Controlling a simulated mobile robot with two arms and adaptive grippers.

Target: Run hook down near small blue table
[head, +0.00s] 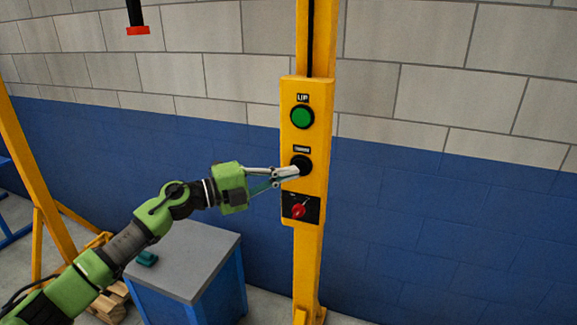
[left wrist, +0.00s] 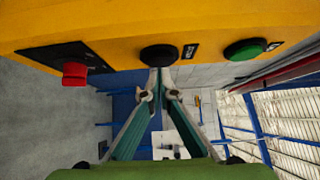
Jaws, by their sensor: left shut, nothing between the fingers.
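A yellow control panel (head: 290,125) on a yellow post carries a green UP button (head: 302,116), a black button (head: 305,160) with a small blurred label, and a red switch (head: 299,211) on a black plate. My left gripper (head: 293,172) is shut and empty, its fingertips at the black button. In the left wrist view the fingertips meet the edge of the black button (left wrist: 157,54); I cannot tell whether it is pressed in. A black hanging part with a red end (head: 137,29) is at the top left; no hook shape shows. The small blue table (head: 215,290) has a grey top.
A teal object (head: 147,258) lies on the small table's top. A yellow frame (head: 28,170) stands at the left, with wooden blocks (head: 108,303) on the floor near its foot. A grey and blue block wall (head: 430,215) is behind the post. The space right of the post is clear.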

